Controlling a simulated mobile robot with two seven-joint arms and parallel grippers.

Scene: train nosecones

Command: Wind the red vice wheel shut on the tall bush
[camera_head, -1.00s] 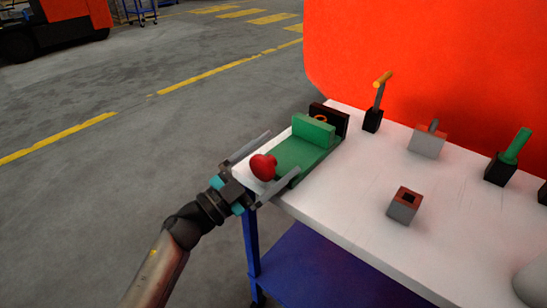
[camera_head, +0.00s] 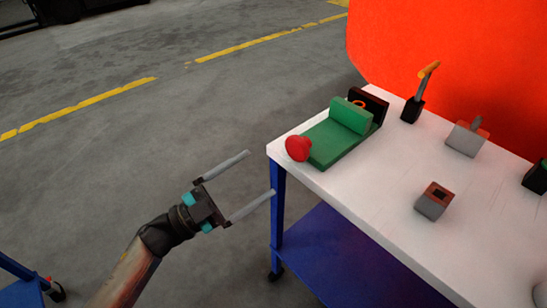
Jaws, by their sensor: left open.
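The red vice wheel (camera_head: 298,148) is at the near left end of the green vice (camera_head: 329,142), by the table's left corner. The vice has a flat green bed, an upright green jaw (camera_head: 351,115) and a dark end block (camera_head: 371,103) behind it. An orange ring shows between the green jaw and the dark block; I cannot tell whether it is the tall bush. My left gripper (camera_head: 248,176) is open and empty, off the table's left edge, with its fingers pointing toward the wheel but apart from it. My right gripper is out of view.
The white table (camera_head: 390,215) has blue legs and a blue lower shelf (camera_head: 345,255). On it stand an orange-topped lever in a black block (camera_head: 411,110), a grey block with a reddish top (camera_head: 467,138) and a grey block with a square hole (camera_head: 433,201). An orange-red panel (camera_head: 450,60) rises behind.

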